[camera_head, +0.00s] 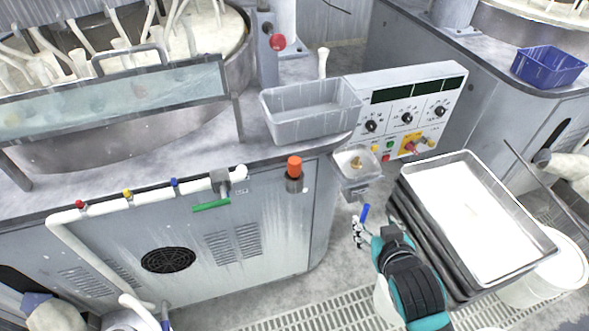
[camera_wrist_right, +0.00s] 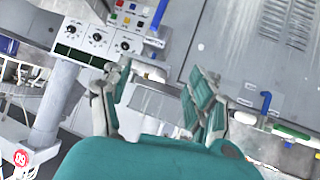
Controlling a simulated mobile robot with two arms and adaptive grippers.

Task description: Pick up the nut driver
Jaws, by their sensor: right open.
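An upright orange handle (camera_head: 294,166), which I take to be the nut driver, stands in a small metal holder (camera_head: 295,185) on the grey cabinet's side panel. Its lower part is hidden in the holder. I cannot make it out in the right wrist view. My right gripper (camera_head: 361,230) is open and empty, to the right of and lower in the picture than the orange handle, clear of it. Its spread fingers also show in the right wrist view (camera_wrist_right: 160,85).
A green lever (camera_head: 211,205) and a white pipe (camera_head: 148,186) with coloured valves run along the cabinet. A small box (camera_head: 357,176) with a blue handle (camera_head: 365,213) below it is near my right gripper. Stacked trays (camera_head: 408,215) stand right of it.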

